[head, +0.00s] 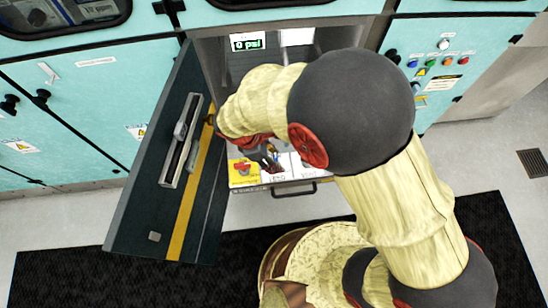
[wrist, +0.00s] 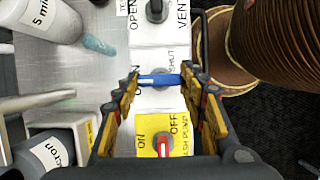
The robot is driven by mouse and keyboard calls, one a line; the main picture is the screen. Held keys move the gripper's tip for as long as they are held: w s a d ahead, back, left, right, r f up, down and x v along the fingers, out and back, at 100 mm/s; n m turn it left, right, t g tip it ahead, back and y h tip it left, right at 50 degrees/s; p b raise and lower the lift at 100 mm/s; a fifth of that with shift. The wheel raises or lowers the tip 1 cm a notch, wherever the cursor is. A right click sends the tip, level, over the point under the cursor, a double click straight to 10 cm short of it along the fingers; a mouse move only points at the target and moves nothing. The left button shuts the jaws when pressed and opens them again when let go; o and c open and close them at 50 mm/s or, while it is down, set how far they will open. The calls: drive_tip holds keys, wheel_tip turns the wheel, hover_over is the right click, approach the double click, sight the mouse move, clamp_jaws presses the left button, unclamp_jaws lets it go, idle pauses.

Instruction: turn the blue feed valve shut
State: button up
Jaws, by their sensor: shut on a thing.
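The blue feed valve handle (wrist: 160,80) lies crosswise on a white plate in the wrist view, between my two fingertips. My gripper (wrist: 161,78) is shut on it, one finger at each end. "SHUT" is printed above and right of the handle; the label at its left end is mostly covered by a finger. In the head view my gripper (head: 268,158) is low inside the open cabinet, over the valve panel, and the blue handle cannot be made out there.
A red handle (wrist: 163,147) on a yellow plate and a dark handle (wrist: 157,10) on a white plate flank the blue one. White-labelled canisters (wrist: 48,18) stand at left. The cabinet door (head: 170,150) hangs open at left. A display (head: 248,42) reads 0 psi.

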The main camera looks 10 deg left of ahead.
drive_tip(key=shift+r+m+p, duration=0.1)
drive_tip(key=shift+m+p, duration=0.2)
drive_tip(key=m+g+p, duration=0.1)
drive_tip(key=m+p, duration=0.1)
drive_tip(key=p, duration=0.1)
drive_tip(key=shift+w+r+m, duration=0.1)
drive_tip(key=shift+m, duration=0.3)
drive_tip(key=m+g+p, duration=0.2)
drive_tip(key=m+p, duration=0.2)
drive_tip(key=m, duration=0.1)
drive_tip(key=shift+w, duration=0.15)
drive_tip(key=m+p, duration=0.1)
drive_tip(key=m, duration=0.1)
drive_tip(key=m+g+y+p, duration=0.1)
drive_tip(key=m, duration=0.1)
drive_tip(key=shift+w+d+m+g+y, duration=0.1)
drive_tip(key=shift+m+g+y, duration=0.2)
drive_tip(key=shift+m, duration=0.1)
drive_tip(key=shift+d+m+g+y+p, duration=0.15)
drive_tip(key=shift+m+y+p, duration=0.4)
drive_tip(key=shift+m, duration=0.6)
drive_tip(key=shift+a+m+g+y+p, duration=0.1)
drive_tip(key=shift+m+g+y+p, duration=0.15)
drive_tip(key=shift+m+p, duration=0.7)
drive_tip(key=shift+f+m, duration=0.2)
drive_tip(key=shift+m, duration=0.1)
drive_tip(key=o, duration=1.1)
drive_tip(key=shift+c, duration=0.2)
drive_tip(key=shift+o, duration=0.6)
